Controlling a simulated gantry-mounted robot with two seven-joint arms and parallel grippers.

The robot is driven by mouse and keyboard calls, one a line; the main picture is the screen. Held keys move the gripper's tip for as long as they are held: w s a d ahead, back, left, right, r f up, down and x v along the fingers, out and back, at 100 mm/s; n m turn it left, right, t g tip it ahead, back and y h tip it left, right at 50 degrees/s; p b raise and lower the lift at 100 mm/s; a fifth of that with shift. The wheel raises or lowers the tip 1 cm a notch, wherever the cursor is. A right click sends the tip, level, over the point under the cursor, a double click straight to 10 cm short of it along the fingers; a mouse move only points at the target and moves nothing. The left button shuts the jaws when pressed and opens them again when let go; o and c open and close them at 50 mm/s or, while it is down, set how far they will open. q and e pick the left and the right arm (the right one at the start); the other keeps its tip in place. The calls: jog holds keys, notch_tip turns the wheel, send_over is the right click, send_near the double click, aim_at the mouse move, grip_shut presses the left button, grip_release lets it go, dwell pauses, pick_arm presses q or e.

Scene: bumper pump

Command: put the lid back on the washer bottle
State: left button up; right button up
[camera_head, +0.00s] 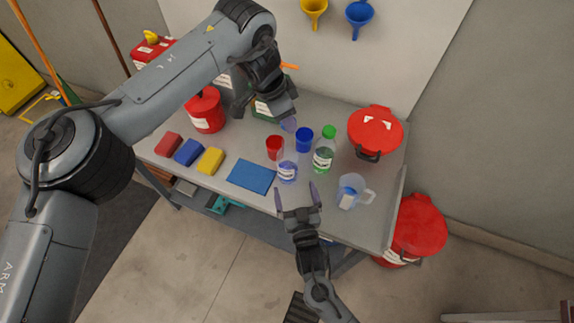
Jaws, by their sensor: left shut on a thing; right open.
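A clear bottle with pale blue liquid and a white label (288,169) stands upright on the grey table, and I see no lid on its top. I take it for the washer bottle. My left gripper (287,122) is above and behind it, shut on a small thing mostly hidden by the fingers. It fits the lid, but I cannot make it out clearly. My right gripper (297,196) is open and empty at the table's front edge, just in front of the bottle, its fingers pointing toward it.
A red cup (274,147), a blue cup (304,140) and a green-capped bottle (324,151) crowd the bottle. A clear jug (351,190) and red canister (375,130) stand right. A blue cloth (251,176) and sponges (210,160) lie left.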

jog(key=w, duration=0.4)
jog(key=w+a, duration=0.1)
jog(key=w, duration=0.3)
jog(key=w+a, duration=0.1)
jog(key=w, duration=0.3)
jog(key=shift+a, duration=0.2)
jog(key=shift+s, duration=0.1)
jog(key=c, duration=1.5)
pick_arm(q)
send_over(288, 142)
jog(key=shift+a+f, duration=0.15)
jog(key=shift+f, duration=1.1)
jog(key=shift+a+f, duration=0.15)
jog(key=shift+f, duration=1.1)
jog(key=shift+f, duration=0.15)
jog(key=shift+f, duration=0.75)
jog(key=shift+f, duration=0.5)
